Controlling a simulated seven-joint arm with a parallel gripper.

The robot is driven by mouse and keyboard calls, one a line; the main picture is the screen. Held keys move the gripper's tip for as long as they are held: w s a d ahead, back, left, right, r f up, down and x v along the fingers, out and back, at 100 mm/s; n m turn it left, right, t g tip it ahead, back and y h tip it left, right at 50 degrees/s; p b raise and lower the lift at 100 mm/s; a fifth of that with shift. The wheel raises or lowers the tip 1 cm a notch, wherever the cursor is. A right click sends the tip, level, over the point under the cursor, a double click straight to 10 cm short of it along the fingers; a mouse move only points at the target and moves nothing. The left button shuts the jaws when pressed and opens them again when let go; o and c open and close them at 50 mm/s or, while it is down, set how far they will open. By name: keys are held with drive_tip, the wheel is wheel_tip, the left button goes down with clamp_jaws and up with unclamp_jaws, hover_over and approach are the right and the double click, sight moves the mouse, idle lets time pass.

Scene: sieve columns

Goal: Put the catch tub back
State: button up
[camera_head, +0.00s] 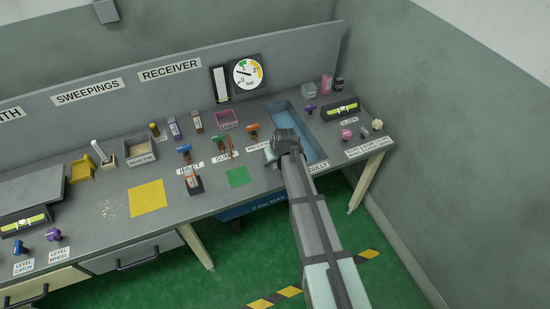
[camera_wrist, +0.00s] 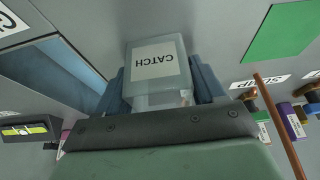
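The catch tub (camera_wrist: 160,98) is a small clear box with a white "CATCH" label, which reads upside down in the wrist view. It sits between the two blue fingers of my gripper (camera_wrist: 160,85), with a finger against each side. In the head view my gripper (camera_head: 284,142) is at the left edge of the blue gully basin (camera_head: 310,143). A pale bit of the tub (camera_head: 269,154) shows at its left there. The arm hides the tub's underside and part of the basin, so I cannot tell whether the tub touches the bench.
A green square (camera_head: 238,177) and a yellow square (camera_head: 147,197) lie bare on the bench (camera_head: 190,207). Several coloured valve handles, including an orange one (camera_head: 252,132), stand left of the gripper. A brown stick (camera_head: 230,148) rises near the green square. A gauge (camera_head: 247,74) is behind.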

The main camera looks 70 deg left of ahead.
drive_tip(key=o, duration=0.3)
drive_tip(key=shift+o, duration=0.2)
drive_tip(key=shift+r, duration=0.15)
drive_tip(key=v, duration=1.2)
drive_tip(key=shift+w, duration=0.1)
